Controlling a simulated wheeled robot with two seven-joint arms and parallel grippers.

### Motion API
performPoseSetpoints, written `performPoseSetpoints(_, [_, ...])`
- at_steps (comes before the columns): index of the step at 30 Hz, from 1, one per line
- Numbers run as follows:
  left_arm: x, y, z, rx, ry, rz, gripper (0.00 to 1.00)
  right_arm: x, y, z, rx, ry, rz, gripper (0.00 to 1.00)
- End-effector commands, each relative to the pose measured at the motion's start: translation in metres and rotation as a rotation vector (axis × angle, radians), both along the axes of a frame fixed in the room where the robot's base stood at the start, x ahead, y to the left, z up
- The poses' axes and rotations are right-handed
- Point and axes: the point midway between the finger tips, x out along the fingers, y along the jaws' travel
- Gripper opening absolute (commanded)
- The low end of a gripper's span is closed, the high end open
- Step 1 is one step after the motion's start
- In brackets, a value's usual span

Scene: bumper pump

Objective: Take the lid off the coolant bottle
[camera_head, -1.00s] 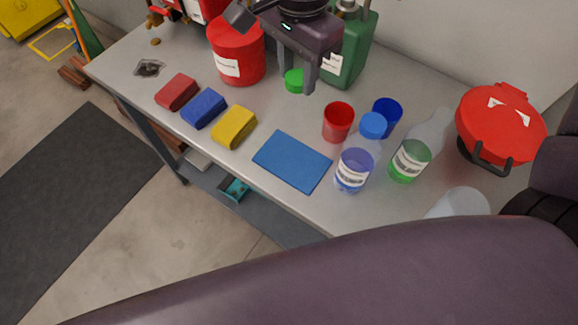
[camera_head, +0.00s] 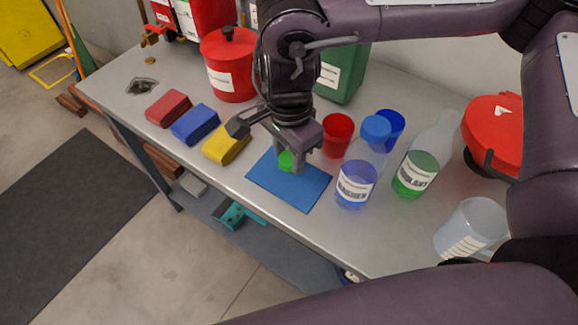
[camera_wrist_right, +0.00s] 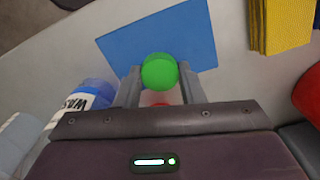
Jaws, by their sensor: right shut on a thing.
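My right gripper (camera_head: 288,160) is shut on a round green lid (camera_head: 286,160), over the blue mat (camera_head: 308,192). In the wrist view the lid (camera_wrist_right: 160,71) sits between the two fingers, with the mat (camera_wrist_right: 130,42) behind it. I cannot tell whether the lid touches the mat. A clear bottle with green liquid (camera_head: 413,176) stands upright to the right, with no lid on its neck. Beside it stands a clear bottle with blue liquid and a blue cap (camera_head: 358,178). My left gripper is not in view.
A red cup (camera_head: 337,134) and a blue cup (camera_head: 391,128) stand behind the bottles. A clear beaker (camera_head: 468,230) is at the front right. Red (camera_head: 168,108), blue (camera_head: 195,124) and yellow (camera_head: 222,147) blocks lie left of the mat. A red canister (camera_head: 228,72) stands behind them.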

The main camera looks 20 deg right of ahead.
Motion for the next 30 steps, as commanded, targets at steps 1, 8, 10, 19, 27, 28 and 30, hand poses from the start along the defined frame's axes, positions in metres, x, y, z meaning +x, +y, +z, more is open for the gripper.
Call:
performPoseSetpoints(1, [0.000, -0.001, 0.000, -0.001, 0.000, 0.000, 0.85, 0.000, 0.000, -0.003, 0.001, 0.000, 0.000, 0.08])
performPoseSetpoints(8, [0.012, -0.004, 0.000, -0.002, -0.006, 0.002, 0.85, 0.000, 0.000, -0.035, 0.001, 0.003, -0.002, 0.08])
performPoseSetpoints(10, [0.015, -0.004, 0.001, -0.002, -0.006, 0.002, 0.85, 0.000, 0.000, -0.040, 0.001, 0.001, -0.001, 0.08])
performPoseSetpoints(19, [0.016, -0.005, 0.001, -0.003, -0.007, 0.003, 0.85, 0.000, 0.000, -0.041, 0.000, -0.001, 0.000, 0.08])
performPoseSetpoints(27, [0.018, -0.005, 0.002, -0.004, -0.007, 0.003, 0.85, 0.000, 0.000, -0.043, 0.000, -0.001, 0.000, 0.54])
performPoseSetpoints(28, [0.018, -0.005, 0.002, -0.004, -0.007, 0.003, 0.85, 0.000, 0.000, -0.043, 0.000, -0.001, 0.000, 0.57])
performPoseSetpoints(30, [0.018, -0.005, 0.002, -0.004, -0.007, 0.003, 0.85, 0.000, 0.000, -0.043, 0.000, -0.001, 0.000, 0.57])
